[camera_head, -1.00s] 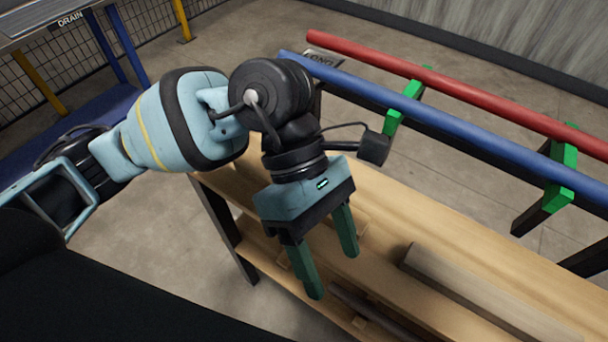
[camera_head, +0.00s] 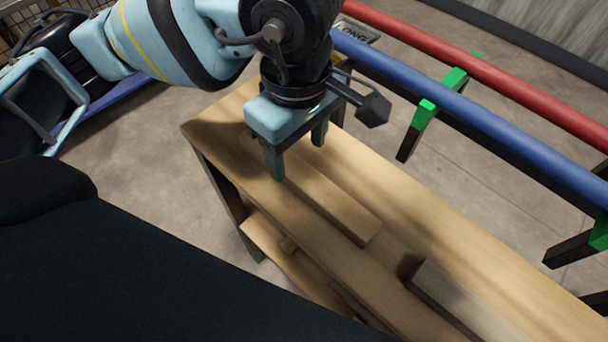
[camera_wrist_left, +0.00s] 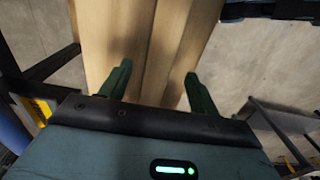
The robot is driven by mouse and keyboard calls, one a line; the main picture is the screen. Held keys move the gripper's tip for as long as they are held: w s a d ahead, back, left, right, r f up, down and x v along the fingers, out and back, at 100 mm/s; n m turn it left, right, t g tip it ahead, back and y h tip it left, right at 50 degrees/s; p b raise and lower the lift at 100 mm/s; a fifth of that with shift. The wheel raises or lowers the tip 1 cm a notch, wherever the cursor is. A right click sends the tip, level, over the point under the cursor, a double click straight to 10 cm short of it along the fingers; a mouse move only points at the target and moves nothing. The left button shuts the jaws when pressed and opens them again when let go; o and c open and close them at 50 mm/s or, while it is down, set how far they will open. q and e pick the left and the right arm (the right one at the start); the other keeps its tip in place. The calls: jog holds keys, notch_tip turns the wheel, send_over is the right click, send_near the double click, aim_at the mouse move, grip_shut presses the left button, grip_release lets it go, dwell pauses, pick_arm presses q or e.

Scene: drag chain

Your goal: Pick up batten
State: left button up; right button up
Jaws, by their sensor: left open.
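A light wooden batten (camera_head: 335,208) lies lengthwise on the wooden bench (camera_head: 425,235). My left gripper (camera_head: 298,162) is over the far-left end of this batten, pointing down, with its two green fingers apart. In the left wrist view, the open left gripper (camera_wrist_left: 160,80) has a long wooden strip (camera_wrist_left: 165,55) between and beyond its fingers. I cannot tell whether the fingertips touch the wood. The batten's far end is hidden behind the gripper. My right gripper is not in view.
A greyer wooden piece (camera_head: 460,305) lies on the bench at the lower right. A blue rail (camera_head: 480,120) and a red rail (camera_head: 500,82) on green-tipped supports run behind the bench. A lower shelf (camera_head: 290,262) shows under the bench's front edge.

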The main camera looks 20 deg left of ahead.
aim_at(300, 172)
pick_arm(q)
jog(key=shift+d+f, duration=0.1)
jog(key=shift+f, duration=2.55)
jog(key=shift+c, duration=0.3)
jog(key=c, duration=1.1)
jog(key=shift+r, duration=0.15)
